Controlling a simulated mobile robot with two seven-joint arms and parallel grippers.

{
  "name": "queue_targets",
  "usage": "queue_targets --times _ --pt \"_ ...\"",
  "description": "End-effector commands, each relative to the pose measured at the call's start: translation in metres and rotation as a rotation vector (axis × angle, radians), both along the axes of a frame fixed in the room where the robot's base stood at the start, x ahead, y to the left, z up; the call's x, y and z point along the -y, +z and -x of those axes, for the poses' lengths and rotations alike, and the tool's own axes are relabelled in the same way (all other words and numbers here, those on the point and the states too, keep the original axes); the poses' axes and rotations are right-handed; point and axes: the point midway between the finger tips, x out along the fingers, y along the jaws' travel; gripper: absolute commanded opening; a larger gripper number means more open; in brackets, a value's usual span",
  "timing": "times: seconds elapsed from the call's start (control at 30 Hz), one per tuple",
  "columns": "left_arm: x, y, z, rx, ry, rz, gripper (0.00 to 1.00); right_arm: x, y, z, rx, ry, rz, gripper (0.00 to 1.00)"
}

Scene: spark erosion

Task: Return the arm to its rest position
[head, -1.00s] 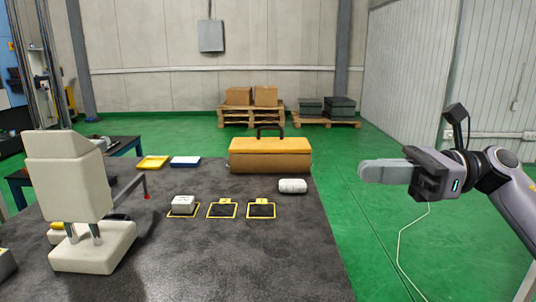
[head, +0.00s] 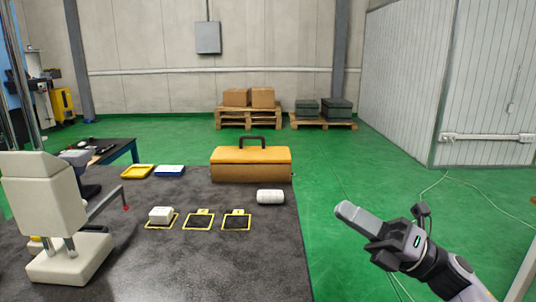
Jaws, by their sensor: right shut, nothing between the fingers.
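My right gripper (head: 350,212) is shut and empty. It hangs over the green floor to the right of the dark table (head: 220,265), its fingers pointing up and left, apart from everything. My right arm comes in from the lower right corner. My left gripper is not in view.

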Motion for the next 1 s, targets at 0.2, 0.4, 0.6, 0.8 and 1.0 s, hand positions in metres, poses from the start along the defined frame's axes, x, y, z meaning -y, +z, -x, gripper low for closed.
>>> queue_targets --times 0.2,0.4,0.6,0.8,1.0 --pt "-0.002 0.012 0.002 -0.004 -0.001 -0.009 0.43 0.008 -0.042 -0.002 -0.382 -0.064 -0.251 0.00" --pt "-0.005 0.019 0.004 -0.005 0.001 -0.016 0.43 0.022 -0.095 0.005 -0.736 -0.138 -0.479 0.00" --pt "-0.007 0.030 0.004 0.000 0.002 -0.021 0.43 0.037 -0.157 0.028 -1.090 -0.231 -0.711 0.00" --pt "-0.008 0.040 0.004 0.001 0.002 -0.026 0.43 0.051 -0.222 0.071 -1.434 -0.347 -0.950 0.00" --pt "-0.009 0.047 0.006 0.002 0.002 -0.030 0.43 0.060 -0.282 0.135 -1.753 -0.490 -1.193 0.00"
